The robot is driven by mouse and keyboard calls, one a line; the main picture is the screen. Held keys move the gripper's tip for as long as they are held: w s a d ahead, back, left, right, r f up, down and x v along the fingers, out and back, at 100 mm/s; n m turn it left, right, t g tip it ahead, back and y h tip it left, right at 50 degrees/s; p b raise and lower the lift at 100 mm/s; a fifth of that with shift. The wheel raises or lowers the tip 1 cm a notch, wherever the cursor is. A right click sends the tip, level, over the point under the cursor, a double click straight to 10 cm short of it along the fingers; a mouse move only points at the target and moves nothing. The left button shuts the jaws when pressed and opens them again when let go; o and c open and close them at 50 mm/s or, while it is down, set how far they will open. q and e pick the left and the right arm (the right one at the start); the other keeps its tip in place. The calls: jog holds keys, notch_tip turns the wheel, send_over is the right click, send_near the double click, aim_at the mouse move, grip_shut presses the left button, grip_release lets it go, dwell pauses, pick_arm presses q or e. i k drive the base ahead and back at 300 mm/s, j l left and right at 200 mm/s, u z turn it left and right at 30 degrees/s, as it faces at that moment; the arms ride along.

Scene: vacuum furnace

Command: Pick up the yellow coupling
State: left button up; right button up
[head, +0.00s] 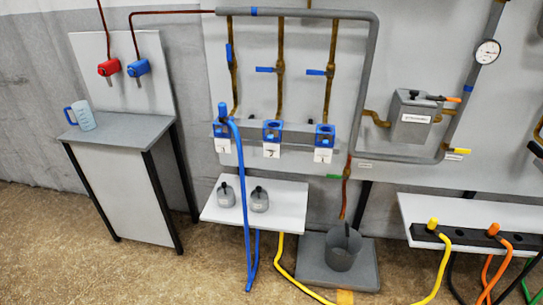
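The yellow coupling (433,224) stands upright at the left end of a black holder bar (462,239) at the right. A yellow hose (443,265) hangs down from it to the floor and runs left. An orange coupling (492,229) with an orange hose stands to its right on the same bar. Neither of my grippers is in view.
The bar lies along the front of a white shelf (415,207). A blue hose (244,200) hangs from the left blue port. A grey bucket (342,254) stands on a grey platform (310,262). Hoses cross the floor below. A white shelf (287,216) holds two grey pots.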

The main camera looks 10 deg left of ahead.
aim_at(430, 229)
jog(key=i+l+z, duration=0.1)
jog(key=l+z, duration=0.25)
jog(key=i+l+z, duration=0.1)
jog(key=l+z, duration=0.3)
jog(key=i+l+z, duration=0.2)
jog(key=l+z, duration=0.15)
jog(key=i+l+z, duration=0.25)
jog(key=z, duration=0.15)
jog(key=l, duration=0.1)
